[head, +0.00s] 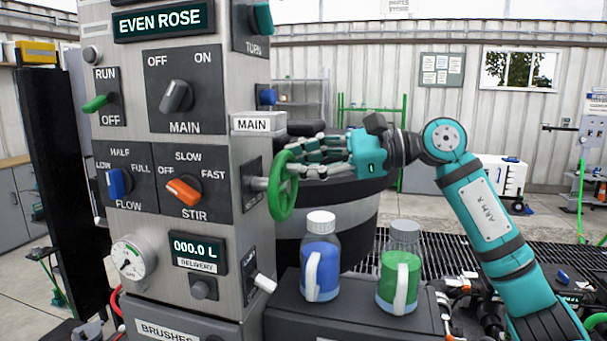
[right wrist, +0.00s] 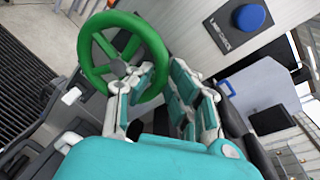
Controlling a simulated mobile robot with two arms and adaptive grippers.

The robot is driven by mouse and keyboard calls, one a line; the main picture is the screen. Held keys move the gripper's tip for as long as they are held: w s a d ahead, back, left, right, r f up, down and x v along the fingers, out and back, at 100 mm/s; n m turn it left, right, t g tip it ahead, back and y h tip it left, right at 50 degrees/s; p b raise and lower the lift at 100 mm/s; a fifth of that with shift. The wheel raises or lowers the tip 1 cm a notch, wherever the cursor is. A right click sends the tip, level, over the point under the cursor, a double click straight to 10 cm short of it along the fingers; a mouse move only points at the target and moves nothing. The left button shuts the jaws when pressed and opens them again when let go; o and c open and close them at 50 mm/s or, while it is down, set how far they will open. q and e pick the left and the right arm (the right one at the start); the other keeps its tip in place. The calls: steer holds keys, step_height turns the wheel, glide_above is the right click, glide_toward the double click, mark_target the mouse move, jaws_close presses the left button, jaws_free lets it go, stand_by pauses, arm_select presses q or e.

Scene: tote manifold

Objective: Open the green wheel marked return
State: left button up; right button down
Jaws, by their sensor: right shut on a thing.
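A green wheel (head: 283,186) stands out on a shaft from the right side face of the grey control column. It also shows in the right wrist view (right wrist: 121,57). My right gripper (head: 296,163) reaches in from the right and is shut on the wheel's rim. In the right wrist view its fingers (right wrist: 155,98) are around the near right part of the rim. A plate behind the wheel is seen edge-on, and I cannot read its marking. The white sign above reads MAIN (head: 251,124). My left gripper is not in view.
The column's front carries several knobs, a gauge (head: 128,260) and a delivery display (head: 197,249). A blue bottle (head: 320,262) and a green bottle (head: 398,275) stand below my right gripper. A white lever (head: 262,282) juts out under the wheel. A dark drum stands behind.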

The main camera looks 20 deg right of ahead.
mark_target(286, 156)
steer(key=s+n+b, duration=0.1)
steer(key=n, duration=0.1)
steer(key=s+a+r+n+t+h+b, duration=0.1)
steer(key=n, duration=0.2)
steer(key=s+a+r+n+t+b, duration=0.1)
steer(key=n, duration=0.1)
steer(key=shift+r+n, duration=0.1)
steer(key=shift+n, duration=0.3)
steer(key=shift+s+a+n+t+h+b, duration=0.3)
steer(key=shift+s+n+t+h+b, duration=0.15)
steer(key=shift+n+b, duration=0.4)
steer(key=c, duration=1.3)
jaws_free()
steer(key=shift+v, duration=3.9)
steer(key=shift+f, duration=0.2)
